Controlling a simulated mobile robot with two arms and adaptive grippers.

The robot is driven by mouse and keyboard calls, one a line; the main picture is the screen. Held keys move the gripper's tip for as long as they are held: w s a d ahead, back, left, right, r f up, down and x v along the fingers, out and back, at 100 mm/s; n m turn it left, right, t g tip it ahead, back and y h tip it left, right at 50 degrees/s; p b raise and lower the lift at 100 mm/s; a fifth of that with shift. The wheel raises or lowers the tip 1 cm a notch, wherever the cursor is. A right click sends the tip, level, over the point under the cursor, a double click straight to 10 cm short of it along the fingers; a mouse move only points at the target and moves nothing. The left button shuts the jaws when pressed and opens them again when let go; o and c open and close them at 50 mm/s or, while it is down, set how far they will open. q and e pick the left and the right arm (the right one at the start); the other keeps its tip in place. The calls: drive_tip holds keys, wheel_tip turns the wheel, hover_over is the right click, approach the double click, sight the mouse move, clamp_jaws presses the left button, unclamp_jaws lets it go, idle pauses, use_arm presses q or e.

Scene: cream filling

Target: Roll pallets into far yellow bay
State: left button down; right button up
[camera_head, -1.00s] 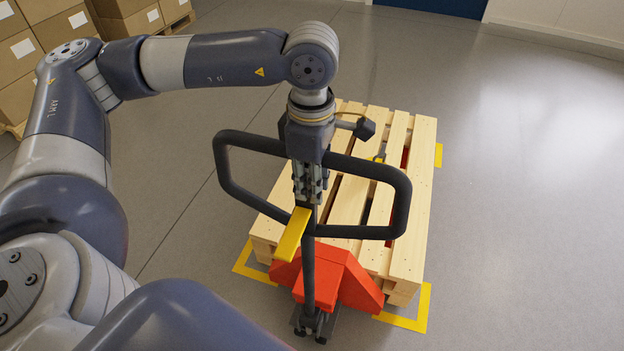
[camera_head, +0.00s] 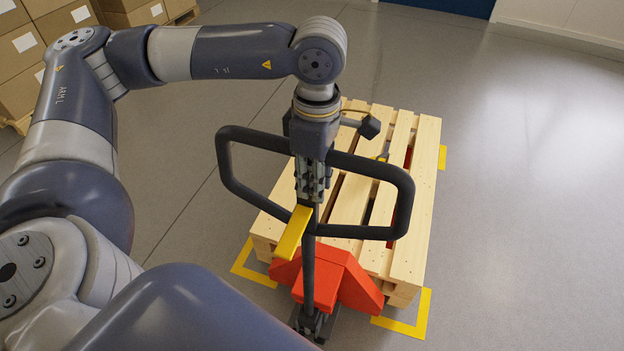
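A wooden pallet (camera_head: 412,235) sits on the red pallet jack (camera_head: 322,280), whose forks show between the slats. The pallet lies within yellow corner marks (camera_head: 424,318) on the floor. The jack's black loop handle (camera_head: 404,200) stands upright at the near end, with a yellow lever (camera_head: 294,234) below its middle. My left gripper (camera_head: 311,192) points down at the handle's centre, over the top of the shaft; the fingers look close around it, but their grip is partly hidden. My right gripper is out of view.
Stacked cardboard boxes (camera_head: 20,60) stand on pallets at the back left. A wall with a blue door (camera_head: 450,8) is at the back. Grey floor to the right and left of the pallet is clear.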

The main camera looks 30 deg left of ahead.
use_arm(q)
drive_tip(key=c, duration=1.4)
unclamp_jaws()
drive_tip(key=w, duration=0.3)
drive_tip(key=shift+w+a+r, duration=0.1)
drive_tip(key=shift+a+r, duration=0.05)
drive_tip(key=shift+a, duration=0.15)
drive_tip(key=shift+o, duration=0.2)
wheel_tip(320, 180, up, 12)
drive_tip(key=shift+w, duration=0.2)
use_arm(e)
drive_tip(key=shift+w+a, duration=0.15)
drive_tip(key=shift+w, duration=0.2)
use_arm(q)
drive_tip(key=shift+f, duration=0.2)
